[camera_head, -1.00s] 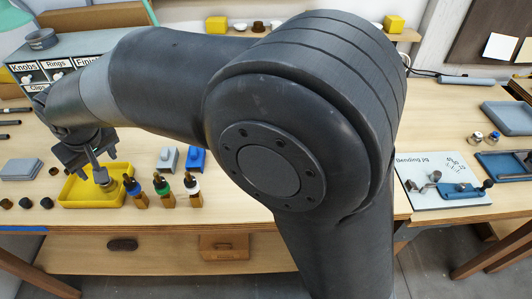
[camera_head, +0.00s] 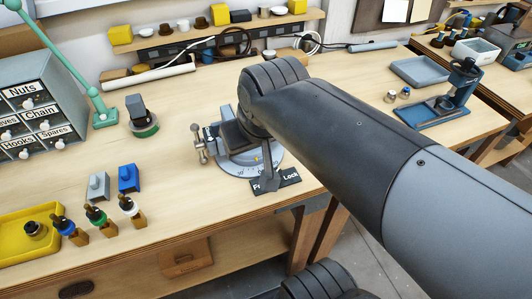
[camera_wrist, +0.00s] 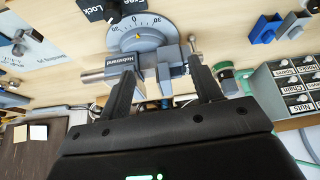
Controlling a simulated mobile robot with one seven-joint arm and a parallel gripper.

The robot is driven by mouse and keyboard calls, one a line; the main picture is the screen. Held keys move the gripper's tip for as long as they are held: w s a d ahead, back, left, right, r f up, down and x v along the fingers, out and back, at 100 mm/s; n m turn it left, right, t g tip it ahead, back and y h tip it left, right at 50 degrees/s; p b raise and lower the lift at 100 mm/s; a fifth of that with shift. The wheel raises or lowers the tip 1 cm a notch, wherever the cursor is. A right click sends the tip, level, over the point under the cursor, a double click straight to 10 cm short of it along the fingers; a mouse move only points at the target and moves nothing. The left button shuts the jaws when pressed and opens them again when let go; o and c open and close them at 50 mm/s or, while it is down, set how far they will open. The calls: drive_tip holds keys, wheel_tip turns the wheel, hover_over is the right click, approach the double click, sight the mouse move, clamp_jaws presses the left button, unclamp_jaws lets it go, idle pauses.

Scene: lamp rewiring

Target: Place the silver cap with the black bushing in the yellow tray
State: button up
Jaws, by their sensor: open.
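The yellow tray (camera_head: 14,249) sits at the left front of the bench in the head view. A small round piece with a dark top and a greyer rim (camera_head: 35,229) lies inside it near the right side; it appears to be the silver cap with the black bushing, but is too small to be sure. My gripper (camera_wrist: 162,66) is open and empty in the wrist view, its two fingers apart with the vise beyond them. The gripper also shows in the head view (camera_head: 268,172), at the vise, well right of the tray. Its fingertips are partly hidden there.
The grey vise (camera_wrist: 155,60) on a round scale base stands at the bench's front middle, with a "Free Lock" plate (camera_head: 276,182). Behind are labelled drawers (camera_head: 40,112) and a green lamp (camera_head: 98,103).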

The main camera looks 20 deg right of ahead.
drive_tip(key=shift+m, duration=0.6)
drive_tip(key=s+d, duration=0.1)
drive_tip(key=s+d+f, duration=0.1)
drive_tip(key=s+d, duration=0.1)
drive_tip(key=shift+s+f, duration=0.2)
drive_tip(key=shift+f, duration=0.05)
idle(0.5)
